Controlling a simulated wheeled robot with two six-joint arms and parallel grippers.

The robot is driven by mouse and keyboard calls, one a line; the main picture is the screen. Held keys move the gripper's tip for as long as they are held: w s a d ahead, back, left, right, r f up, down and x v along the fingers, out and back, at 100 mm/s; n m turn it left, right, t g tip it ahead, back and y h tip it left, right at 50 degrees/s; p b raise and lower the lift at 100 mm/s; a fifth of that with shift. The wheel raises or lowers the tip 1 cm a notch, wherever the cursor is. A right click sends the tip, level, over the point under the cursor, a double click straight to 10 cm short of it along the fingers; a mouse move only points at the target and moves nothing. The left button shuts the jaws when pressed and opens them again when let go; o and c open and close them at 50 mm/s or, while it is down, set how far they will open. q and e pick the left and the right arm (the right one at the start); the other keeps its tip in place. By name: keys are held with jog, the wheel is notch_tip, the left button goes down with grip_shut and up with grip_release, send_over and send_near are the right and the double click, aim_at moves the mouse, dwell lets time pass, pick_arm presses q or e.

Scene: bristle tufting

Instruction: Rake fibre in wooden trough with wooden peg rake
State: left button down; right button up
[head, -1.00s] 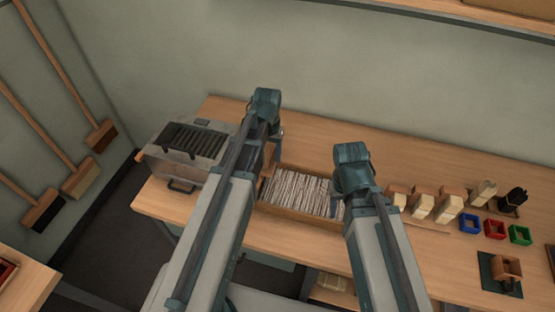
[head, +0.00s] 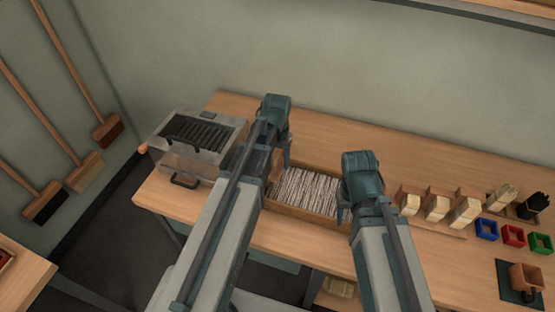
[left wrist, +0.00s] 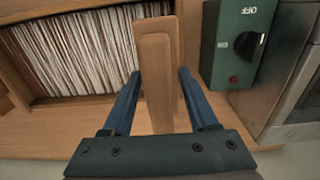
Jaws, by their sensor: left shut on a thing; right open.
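The wooden trough (head: 292,211) stands on the bench, packed with pale, streaky fibre (head: 308,188); the fibre also shows at upper left in the left wrist view (left wrist: 80,50). My left gripper (head: 286,160) is at the trough's left end in the head view. In the left wrist view it is shut on the wooden rake (left wrist: 156,60), a flat upright piece between its blue fingers, beside the trough. The rake's pegs are hidden. My right gripper (head: 343,212) is open and empty at the trough's right end, its fingers mostly hidden by the arm.
A grey machine (head: 185,182) with a dark slatted top stands left of the trough. A green switch box marked OFF (left wrist: 237,45) is close beside the rake. The bench behind is clear.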

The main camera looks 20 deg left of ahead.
pick_arm(q)
jog(key=shift+f+b, duration=3)
jog(key=shift+f, duration=0.35)
pick_arm(e)
jog(key=shift+f, duration=3.35)
